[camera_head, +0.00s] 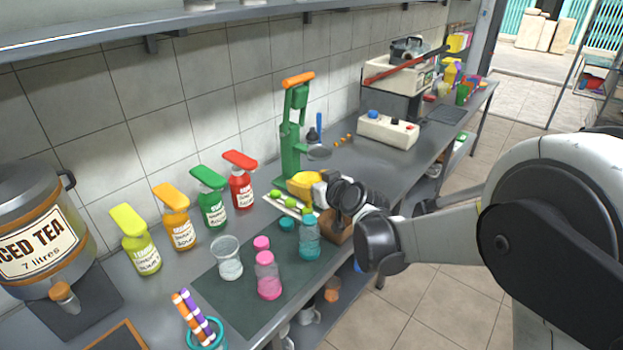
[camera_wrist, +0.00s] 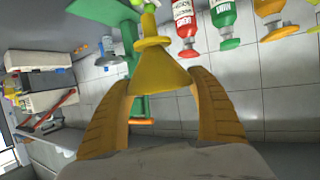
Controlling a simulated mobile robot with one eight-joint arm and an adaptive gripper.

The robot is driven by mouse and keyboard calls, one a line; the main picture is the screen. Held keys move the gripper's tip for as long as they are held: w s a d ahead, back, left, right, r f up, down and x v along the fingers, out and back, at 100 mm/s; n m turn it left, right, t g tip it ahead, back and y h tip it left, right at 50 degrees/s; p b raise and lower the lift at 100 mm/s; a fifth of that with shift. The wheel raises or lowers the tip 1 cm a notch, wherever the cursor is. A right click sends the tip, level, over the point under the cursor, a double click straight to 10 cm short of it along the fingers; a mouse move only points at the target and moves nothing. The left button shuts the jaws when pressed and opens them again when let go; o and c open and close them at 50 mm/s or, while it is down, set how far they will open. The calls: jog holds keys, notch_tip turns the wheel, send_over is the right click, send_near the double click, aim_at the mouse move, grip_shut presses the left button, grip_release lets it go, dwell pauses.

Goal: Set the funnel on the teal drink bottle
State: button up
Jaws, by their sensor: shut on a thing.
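The yellow funnel (camera_head: 303,186) is in my gripper (camera_head: 322,186), just in front of the green press. In the wrist view the funnel (camera_wrist: 160,70) sits between the two fingers (camera_wrist: 163,84), which close on its wide part. That view is upside down, so the spout points down. The teal drink bottle (camera_head: 309,240) stands upright on the dark mat, nearer the camera than the funnel and apart from it. Its top appears uncovered. A teal cap (camera_head: 287,224) lies just left of it.
A pink bottle (camera_head: 268,278) and pink cap (camera_head: 261,243) stand left of the teal bottle, with a clear jar (camera_head: 228,262) beyond. A tray of limes (camera_head: 276,195) lies below the funnel. The green press (camera_head: 292,130) stands behind. A brown block (camera_head: 337,232) is right of the bottle.

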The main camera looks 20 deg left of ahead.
jog(key=shift+w+d+f+b, duration=0.1)
jog(key=shift+f+b, duration=1.75)
jog(key=shift+f, duration=0.95)
jog(key=shift+f, duration=0.1)
jog(key=o, duration=1.1)
jog(key=shift+o, duration=0.5)
jog(key=shift+r+p, duration=2.15)
jog(key=shift+r, duration=1.4)
